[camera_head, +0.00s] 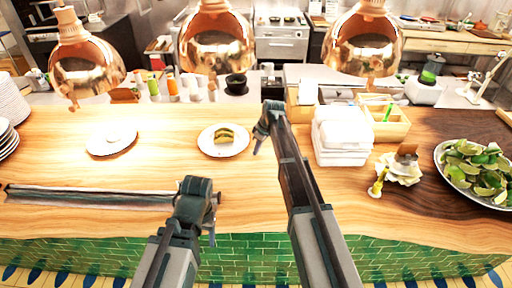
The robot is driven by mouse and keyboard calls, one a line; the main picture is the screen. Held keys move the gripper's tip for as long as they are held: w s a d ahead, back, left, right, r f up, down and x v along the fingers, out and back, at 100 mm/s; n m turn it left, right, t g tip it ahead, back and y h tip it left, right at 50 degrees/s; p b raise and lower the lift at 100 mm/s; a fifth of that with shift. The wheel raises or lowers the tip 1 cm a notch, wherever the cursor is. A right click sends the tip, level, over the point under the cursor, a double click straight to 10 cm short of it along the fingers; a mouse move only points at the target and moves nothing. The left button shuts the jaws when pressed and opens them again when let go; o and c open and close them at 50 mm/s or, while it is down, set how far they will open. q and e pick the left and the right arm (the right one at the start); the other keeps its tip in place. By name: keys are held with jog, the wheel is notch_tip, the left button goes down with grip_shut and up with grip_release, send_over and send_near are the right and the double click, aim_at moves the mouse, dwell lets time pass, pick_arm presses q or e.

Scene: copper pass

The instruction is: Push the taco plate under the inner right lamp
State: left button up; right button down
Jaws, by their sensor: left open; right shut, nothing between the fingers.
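The taco plate (207,147), white and round with a small taco (224,135) in its middle, sits on the wooden counter below the middle copper lamp (215,45) in the picture. Another copper lamp (365,45) hangs to the right and a third (86,65) to the left. My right gripper (257,148) is shut and empty, just right of the plate's right rim; I cannot tell whether it touches. My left gripper (213,232) is open and empty near the counter's front edge, in front of the plate.
A second white plate (96,149) lies brightly lit at left. Crumpled paper (402,173) and a lime platter (444,179) lie further right. Bottles (172,84) and a dark bowl (236,83) stand behind.

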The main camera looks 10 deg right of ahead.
jog(key=p+v, duration=0.9)
jog(key=v, duration=0.1)
jog(key=shift+w+a, duration=0.1)
jog(key=shift+a, duration=0.05)
jog(key=s+a+r+p, duration=0.1)
jog(key=s+a, duration=0.1)
jog(key=s, duration=0.9)
jog(key=shift+s+a, duration=0.4)
